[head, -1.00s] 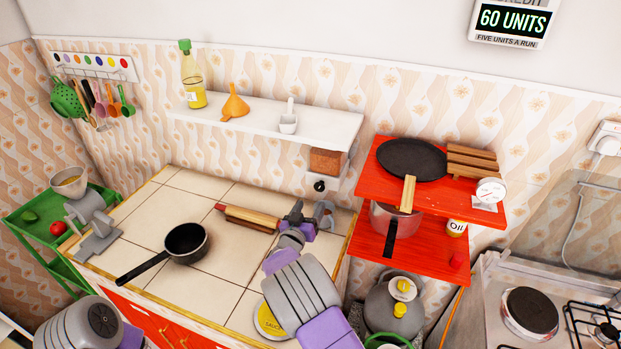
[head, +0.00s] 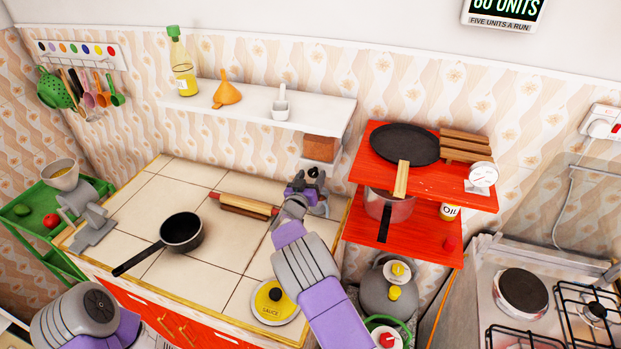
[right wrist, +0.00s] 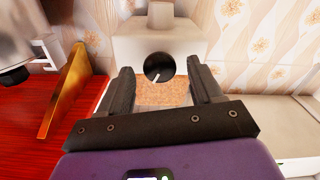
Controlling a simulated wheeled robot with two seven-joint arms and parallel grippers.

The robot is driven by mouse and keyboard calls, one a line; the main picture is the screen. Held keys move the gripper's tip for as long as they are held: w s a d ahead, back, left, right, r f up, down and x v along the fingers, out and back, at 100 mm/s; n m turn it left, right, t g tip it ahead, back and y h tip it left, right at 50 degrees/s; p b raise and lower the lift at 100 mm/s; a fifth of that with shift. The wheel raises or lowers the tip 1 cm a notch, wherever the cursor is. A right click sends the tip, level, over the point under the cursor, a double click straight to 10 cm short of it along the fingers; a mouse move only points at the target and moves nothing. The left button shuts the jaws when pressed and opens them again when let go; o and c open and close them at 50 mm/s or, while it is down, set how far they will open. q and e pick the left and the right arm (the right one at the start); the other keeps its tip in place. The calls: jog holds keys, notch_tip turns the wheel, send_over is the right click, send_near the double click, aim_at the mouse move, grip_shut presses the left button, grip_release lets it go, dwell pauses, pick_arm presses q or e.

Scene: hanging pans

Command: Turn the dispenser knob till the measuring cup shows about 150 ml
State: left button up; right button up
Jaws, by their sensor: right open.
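The dispenser (head: 319,149) hangs under the right end of the white shelf, with orange-brown contents in its window. Its round black knob (right wrist: 157,66) has a white mark and shows between my right gripper's fingers (right wrist: 160,80) in the right wrist view. The fingers are open, one on each side of the knob, with a gap on both sides. In the head view my right gripper (head: 309,186) is just below the dispenser and partly covers the knob. I cannot make out a measuring cup under the dispenser. My left gripper's jaws are out of view.
The white shelf (head: 230,108) carries a bottle, an orange funnel (head: 226,94) and a white scoop (head: 281,103). A black pan (head: 181,232) and a rolling pin (head: 245,206) lie on the tiled counter. The red shelves (head: 420,180) stand close on the right.

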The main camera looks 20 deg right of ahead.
jog(key=shift+c, duration=0.3)
jog(key=c, duration=1)
jog(key=m+b, duration=0.3)
jog(key=b, duration=0.1)
jog(key=shift+f, duration=0.2)
jog(key=shift+r+m+b, duration=0.1)
jog(key=shift+m+b, duration=1.9)
jog(key=shift+b, duration=0.1)
jog(key=o, duration=1.1)
jog(key=shift+c, duration=0.2)
jog(key=shift+s, duration=0.1)
